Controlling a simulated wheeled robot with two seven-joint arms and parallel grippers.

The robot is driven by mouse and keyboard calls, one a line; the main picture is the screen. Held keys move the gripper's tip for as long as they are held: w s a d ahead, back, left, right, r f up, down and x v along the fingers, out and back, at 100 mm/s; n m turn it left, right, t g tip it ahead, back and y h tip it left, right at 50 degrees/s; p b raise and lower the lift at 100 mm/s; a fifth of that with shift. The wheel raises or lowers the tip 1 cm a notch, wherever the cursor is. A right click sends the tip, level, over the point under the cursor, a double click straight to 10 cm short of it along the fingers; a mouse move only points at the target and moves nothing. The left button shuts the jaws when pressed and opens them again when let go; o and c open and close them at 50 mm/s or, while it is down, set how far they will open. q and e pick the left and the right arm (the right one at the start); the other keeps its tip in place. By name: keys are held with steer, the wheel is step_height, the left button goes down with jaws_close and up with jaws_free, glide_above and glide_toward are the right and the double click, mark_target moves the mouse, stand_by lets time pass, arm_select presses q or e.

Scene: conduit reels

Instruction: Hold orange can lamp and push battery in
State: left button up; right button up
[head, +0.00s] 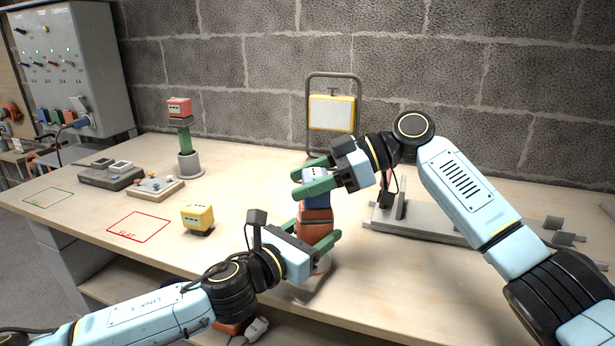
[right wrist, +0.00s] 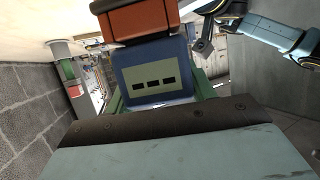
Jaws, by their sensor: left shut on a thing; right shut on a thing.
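The orange can lamp (head: 317,218) stands upright near the front of the bench, and its lower part is partly hidden by my left gripper (head: 317,232). That gripper is shut on the lamp's body from the front. My right gripper (head: 308,178) is shut on a blue battery (head: 315,173) directly above the lamp. In the right wrist view the blue battery (right wrist: 155,78) shows a pale label with dark slots, and its end meets the orange lamp (right wrist: 140,18). How deep the battery sits in the lamp cannot be told.
A yellow battery (head: 198,218) lies left, near a red marked square (head: 138,227). A green lamp with a red battery (head: 180,108) stands in a grey holder behind. A framed work light (head: 332,112) stands at the back. A grey rail fixture (head: 430,225) lies right, under my right arm.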

steer(key=o, duration=1.2)
steer(key=v, duration=1.2)
arm_select(q)
steer(key=o, duration=1.3)
